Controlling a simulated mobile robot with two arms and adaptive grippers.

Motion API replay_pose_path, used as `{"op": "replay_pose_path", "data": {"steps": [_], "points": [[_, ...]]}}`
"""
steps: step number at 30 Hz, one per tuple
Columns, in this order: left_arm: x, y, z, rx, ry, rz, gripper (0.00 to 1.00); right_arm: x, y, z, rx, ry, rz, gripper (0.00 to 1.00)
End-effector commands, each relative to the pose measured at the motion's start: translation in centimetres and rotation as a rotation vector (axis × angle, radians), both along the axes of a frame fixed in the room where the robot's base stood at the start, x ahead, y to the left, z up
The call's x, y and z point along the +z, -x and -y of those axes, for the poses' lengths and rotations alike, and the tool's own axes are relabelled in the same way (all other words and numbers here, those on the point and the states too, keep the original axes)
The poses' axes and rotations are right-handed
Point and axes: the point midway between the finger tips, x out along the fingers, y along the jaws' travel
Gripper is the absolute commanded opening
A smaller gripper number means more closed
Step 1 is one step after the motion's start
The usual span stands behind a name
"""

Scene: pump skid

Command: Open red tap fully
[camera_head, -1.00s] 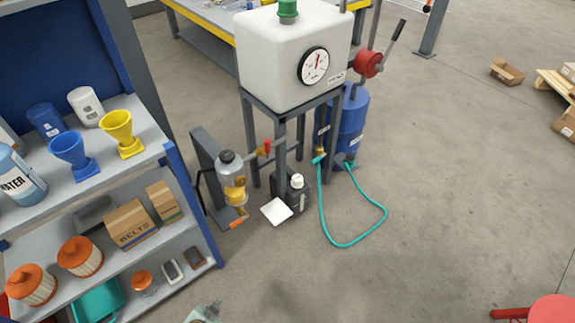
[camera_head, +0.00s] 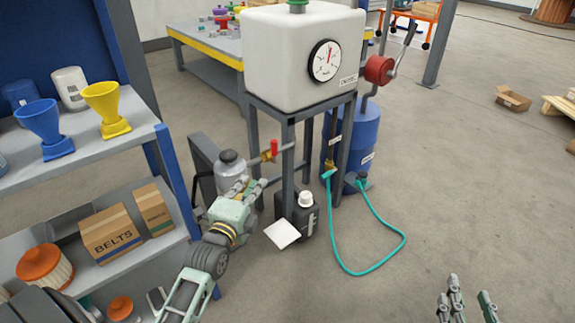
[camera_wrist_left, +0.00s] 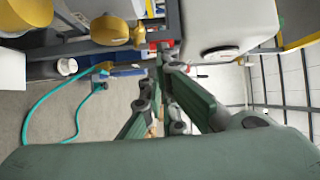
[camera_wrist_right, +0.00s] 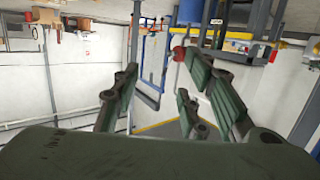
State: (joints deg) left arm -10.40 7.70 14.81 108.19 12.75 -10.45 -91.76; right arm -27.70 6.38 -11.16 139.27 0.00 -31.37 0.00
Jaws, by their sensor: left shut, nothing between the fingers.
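The red tap (camera_head: 274,148) has a small upright red handle on a brass body, on the thin pipe between the grey filter bowl (camera_head: 231,168) and the tank stand. My left gripper (camera_head: 256,186) is shut and empty, just below and left of the tap, in front of the filter bowl. I cannot tell if it touches the bowl. In the left wrist view a red patch (camera_wrist_left: 163,45) shows beyond the fingertips, partly hidden; I cannot tell for sure that it is the tap. My right gripper (camera_head: 466,300) is open and empty at the lower right, over bare floor.
A white tank (camera_head: 290,60) with a gauge stands on a grey frame. A shelf unit (camera_head: 168,170) stands at left.

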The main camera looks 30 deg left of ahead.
Motion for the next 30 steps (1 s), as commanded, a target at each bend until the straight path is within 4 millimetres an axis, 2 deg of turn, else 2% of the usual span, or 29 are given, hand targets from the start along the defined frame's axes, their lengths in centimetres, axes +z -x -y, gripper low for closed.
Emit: {"op": "replay_pose_path", "data": {"steps": [12, 17, 20, 24, 30], "points": [[0.5, 0.0, -0.1, 0.001, -0.017, 0.01, 0.0, 0.6, 0.1, 0.0, 0.0, -0.003, 0.015, 0.4], [0.4, -0.8, -0.3, 0.002, -0.015, 0.01, 0.0, 1.5, -0.1, -0.2, 0.004, -0.017, 0.065, 0.4], [0.4, -2.0, -0.5, 0.002, -0.016, 0.012, 0.0, 3.0, -0.4, -0.5, 0.009, -0.035, 0.14, 0.4], [0.4, -4.1, -0.9, 0.002, -0.014, 0.013, 0.0, 5.9, -0.5, -0.9, 0.018, -0.072, 0.282, 0.4], [0.3, -7.0, -1.5, 0.002, -0.015, 0.011, 0.0, 10.1, 0.3, -1.3, 0.029, -0.128, 0.492, 0.4]]}}
